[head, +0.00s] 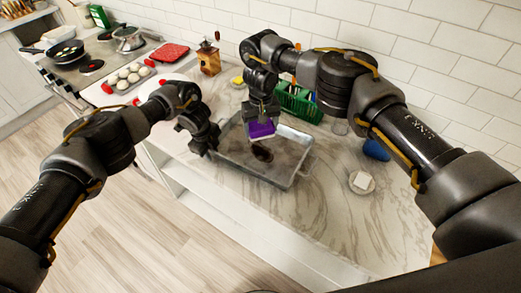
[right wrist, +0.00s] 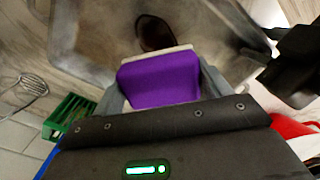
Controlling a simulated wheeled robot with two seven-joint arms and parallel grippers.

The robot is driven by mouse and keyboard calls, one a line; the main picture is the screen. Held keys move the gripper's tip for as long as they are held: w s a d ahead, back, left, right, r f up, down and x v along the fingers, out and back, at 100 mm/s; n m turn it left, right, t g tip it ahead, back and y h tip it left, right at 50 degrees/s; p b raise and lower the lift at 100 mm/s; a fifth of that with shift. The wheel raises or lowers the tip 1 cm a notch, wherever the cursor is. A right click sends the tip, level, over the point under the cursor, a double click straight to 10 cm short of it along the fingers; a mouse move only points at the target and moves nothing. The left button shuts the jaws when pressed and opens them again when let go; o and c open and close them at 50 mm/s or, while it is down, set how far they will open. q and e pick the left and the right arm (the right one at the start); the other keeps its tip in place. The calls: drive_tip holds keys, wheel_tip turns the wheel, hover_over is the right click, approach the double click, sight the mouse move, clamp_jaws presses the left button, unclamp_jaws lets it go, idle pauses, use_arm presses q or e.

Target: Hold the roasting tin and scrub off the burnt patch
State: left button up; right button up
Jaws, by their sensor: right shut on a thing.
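The grey roasting tin (head: 284,182) lies on the marble counter. A dark burnt patch (head: 263,154) is on its floor, and the patch also shows in the right wrist view (right wrist: 154,33). My right gripper (head: 262,118) is shut on a purple scrubber (head: 261,130) with a pale edge, over the tin just behind the patch. The scrubber fills the space between the fingers in the right wrist view (right wrist: 160,80). I cannot tell whether it touches the tin floor. My left gripper (head: 206,146) is at the tin's left rim; its fingertips are too dark to read.
A green crate (head: 298,103) stands behind the tin. A dish with a white block (head: 361,182) and a blue thing (head: 376,150) lie to the right. A wooden grinder (head: 209,58), a muffin tray (head: 128,76) and a stove are at the left. The front right counter is clear.

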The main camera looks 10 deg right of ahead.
use_arm(q)
wheel_tip(320, 180, up, 12)
drive_tip(key=s+a, duration=0.1)
idle(0.4)
drive_tip(key=shift+s+f, duration=0.1)
